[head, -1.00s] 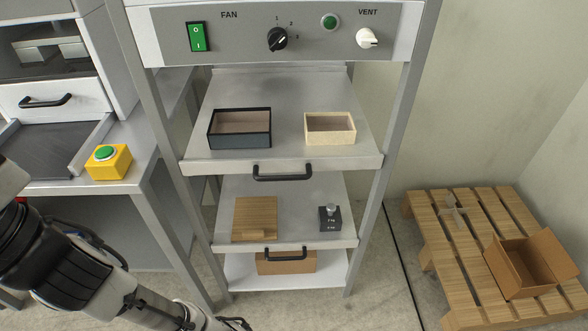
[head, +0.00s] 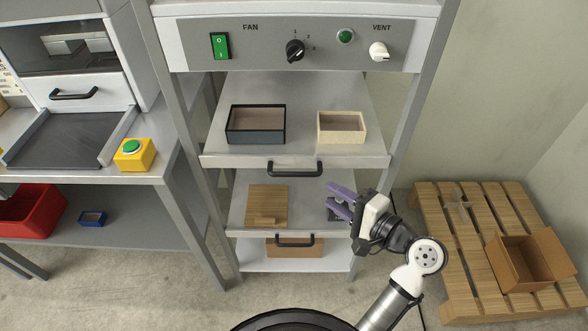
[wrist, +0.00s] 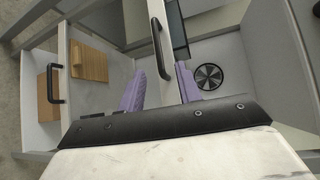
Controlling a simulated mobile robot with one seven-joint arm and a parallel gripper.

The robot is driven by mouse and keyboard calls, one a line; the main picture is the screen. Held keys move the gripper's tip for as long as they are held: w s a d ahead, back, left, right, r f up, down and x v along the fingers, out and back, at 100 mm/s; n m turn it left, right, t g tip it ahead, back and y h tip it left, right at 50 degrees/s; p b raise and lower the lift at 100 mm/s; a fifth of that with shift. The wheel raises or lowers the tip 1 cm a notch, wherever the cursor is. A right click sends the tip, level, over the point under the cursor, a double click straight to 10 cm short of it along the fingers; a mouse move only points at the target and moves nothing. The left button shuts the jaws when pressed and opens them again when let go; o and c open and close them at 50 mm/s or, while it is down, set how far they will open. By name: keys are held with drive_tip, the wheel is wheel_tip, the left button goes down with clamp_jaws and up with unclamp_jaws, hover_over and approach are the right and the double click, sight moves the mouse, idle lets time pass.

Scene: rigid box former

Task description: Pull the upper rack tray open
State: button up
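The upper rack tray (head: 303,147) is a grey metal shelf with a white front lip and a black bar handle (head: 295,168). It holds a dark box (head: 256,138) and a cream box (head: 341,139). My gripper (head: 335,198) is open and empty, with purple fingers spread apart. In the head view it is right of and below the upper handle, in front of the lower tray's right side. In the wrist view the upper handle (wrist: 160,45) appears between the two fingertips (wrist: 160,75), beyond them. No contact with the handle shows.
The lower handle (head: 295,240) is below. A pallet (head: 440,235) with an open carton (head: 530,262) stands right; a table with a yellow button box (head: 134,155) stands left.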

sight(297, 176)
drive_tip(key=p+x, duration=0.2)
drive_tip(key=x, duration=1.1)
drive_tip(key=shift+s+a+f, duration=0.1)
drive_tip(key=shift+a+f, duration=0.05)
drive_tip(key=shift+f, duration=0.05)
clamp_jaws()
